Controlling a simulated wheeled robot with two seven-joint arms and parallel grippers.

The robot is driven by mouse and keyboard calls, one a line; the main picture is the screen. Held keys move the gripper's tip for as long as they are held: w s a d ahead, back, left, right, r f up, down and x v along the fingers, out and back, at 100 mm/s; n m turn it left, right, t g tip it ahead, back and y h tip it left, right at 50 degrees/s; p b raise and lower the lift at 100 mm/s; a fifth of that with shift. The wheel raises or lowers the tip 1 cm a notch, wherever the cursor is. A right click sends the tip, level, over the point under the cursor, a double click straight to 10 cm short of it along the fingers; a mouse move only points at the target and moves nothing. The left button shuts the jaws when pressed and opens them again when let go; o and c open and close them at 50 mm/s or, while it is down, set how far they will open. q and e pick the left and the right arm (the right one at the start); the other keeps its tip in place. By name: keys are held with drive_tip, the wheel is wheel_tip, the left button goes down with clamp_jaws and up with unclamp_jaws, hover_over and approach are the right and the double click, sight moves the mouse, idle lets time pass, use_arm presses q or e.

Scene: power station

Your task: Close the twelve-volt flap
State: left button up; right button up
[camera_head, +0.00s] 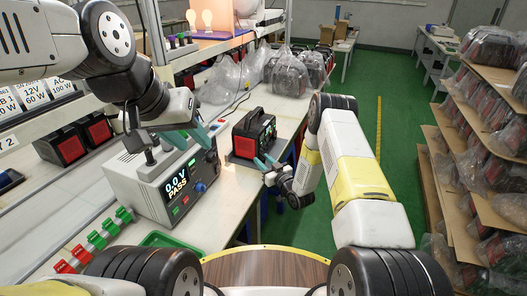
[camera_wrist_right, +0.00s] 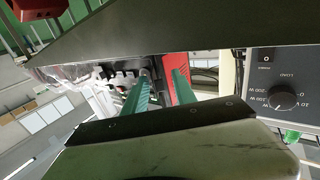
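The power station (camera_head: 252,135) is a black box with red parts, standing on the bench at the centre of the head view. My right gripper (camera_head: 266,163) is at its front right lower side, with green fingers close to it; I cannot tell if they touch. In the right wrist view the green fingers of this gripper (camera_wrist_right: 162,88) are apart with nothing between them. A red part of the power station (camera_wrist_right: 174,66) seems to show just beyond them. The twelve-volt flap cannot be made out in either view. My left gripper (camera_head: 188,134) hangs over the tester, its green fingers apart.
A grey tester (camera_head: 150,190) reading "0.0 V PASS" stands left of the power station. Bagged units (camera_head: 290,72) lie behind. A shelf of bagged units (camera_head: 490,130) stands right, across the green floor.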

sight(262, 158)
clamp_jaws()
drive_tip(key=shift+d+n+y, duration=0.1)
drive_tip(key=shift+n+y, duration=0.2)
drive_tip(key=shift+y, duration=0.1)
drive_tip(key=n+g+y, duration=0.1)
drive_tip(key=d+n+g+y, duration=0.1)
drive_tip(key=n+g+y, duration=0.1)
drive_tip(key=w+n+g+y, duration=0.1)
drive_tip(key=g, duration=0.1)
drive_tip(key=shift+d+y, duration=0.15)
drive_tip(key=shift+y, duration=0.15)
drive_tip(key=shift+w+d+f+n+g+y, duration=0.15)
drive_tip(key=shift+n+g+y, duration=0.3)
drive_tip(key=shift+n+g, duration=0.65)
drive_tip(key=shift+w+d+r+n+g+y, duration=0.15)
drive_tip(key=shift+n+g+y, duration=0.4)
drive_tip(key=shift+g, duration=0.95)
drive_tip(key=shift+w+d+f+n+g+y, duration=0.1)
drive_tip(key=shift+w+n+g+y, duration=0.2)
drive_tip(key=shift+n+g, duration=0.9)
drive_tip(key=shift+w+d+n+g, duration=0.15)
drive_tip(key=shift+n+g, duration=0.2)
drive_tip(key=shift+g, duration=0.55)
